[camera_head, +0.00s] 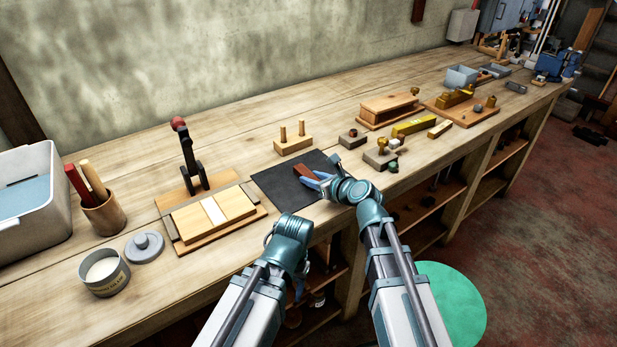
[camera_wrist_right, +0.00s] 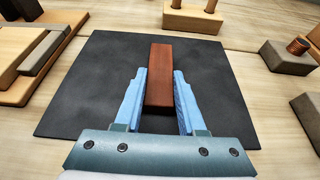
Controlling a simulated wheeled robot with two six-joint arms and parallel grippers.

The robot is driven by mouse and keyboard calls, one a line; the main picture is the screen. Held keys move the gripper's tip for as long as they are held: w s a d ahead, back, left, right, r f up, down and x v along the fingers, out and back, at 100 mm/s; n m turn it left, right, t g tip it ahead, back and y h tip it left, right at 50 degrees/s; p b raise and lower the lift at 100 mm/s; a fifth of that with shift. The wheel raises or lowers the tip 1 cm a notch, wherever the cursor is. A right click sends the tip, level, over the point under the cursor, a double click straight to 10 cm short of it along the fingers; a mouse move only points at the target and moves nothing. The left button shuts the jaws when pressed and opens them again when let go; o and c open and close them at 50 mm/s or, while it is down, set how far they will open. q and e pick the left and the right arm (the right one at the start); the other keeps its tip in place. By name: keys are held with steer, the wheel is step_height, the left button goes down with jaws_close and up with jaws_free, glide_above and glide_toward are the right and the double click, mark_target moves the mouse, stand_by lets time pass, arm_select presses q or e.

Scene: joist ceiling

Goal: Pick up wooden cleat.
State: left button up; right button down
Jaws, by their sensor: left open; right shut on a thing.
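The wooden cleat (camera_head: 303,171) is a reddish-brown block lying along the black mat (camera_head: 276,192). In the right wrist view, the cleat (camera_wrist_right: 161,72) extends forward from between two blue fingers. My right gripper (camera_head: 313,178) is shut on its near end, low over the mat (camera_wrist_right: 100,85); I cannot tell whether the cleat touches the mat. My left gripper (camera_head: 296,290) is open and low, in front of the bench edge, largely hidden behind its own arm.
A toggle clamp fixture (camera_head: 215,215) stands left of the mat. A two-peg block (camera_head: 293,145) is behind it. Small blocks with knobs (camera_head: 380,159) and a yellow level (camera_head: 414,125) lie to the right. A tin (camera_head: 104,273) and pencil cup (camera_head: 102,213) are at left.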

steer(key=shift+r, duration=0.15)
step_height(320, 180, up, 10)
steer(key=p, duration=1)
steer(key=shift+f, duration=0.2)
